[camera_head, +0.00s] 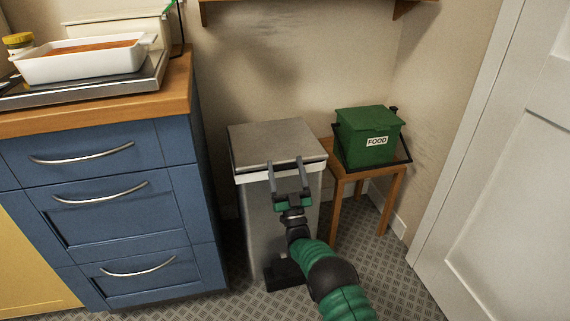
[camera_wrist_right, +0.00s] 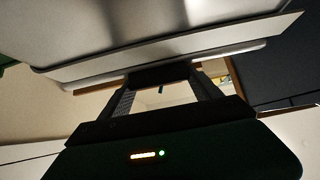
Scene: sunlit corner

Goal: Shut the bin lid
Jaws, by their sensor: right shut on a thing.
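The bin (camera_head: 255,225) is a tall grey metal box standing on the floor between the blue cabinet and a small wooden stool. Its flat grey lid (camera_head: 262,138) lies over the top, level or nearly so. A thin dark line runs between the lid and the pale rim below; I cannot tell if the lid is fully seated. My right gripper (camera_head: 285,161) is at the lid's front edge, its jaws shut on the lid. In the right wrist view the lid's edge (camera_wrist_right: 170,62) crosses just beyond the fingertips (camera_wrist_right: 160,77). My left gripper is not in view.
A green food caddy (camera_head: 368,138) stands on the wooden stool (camera_head: 342,190), close right of the bin. The blue drawer cabinet (camera_head: 110,200) is at left, with a white dish (camera_head: 80,66) on a tray above. A white door (camera_head: 500,200) is at right. Wall is behind.

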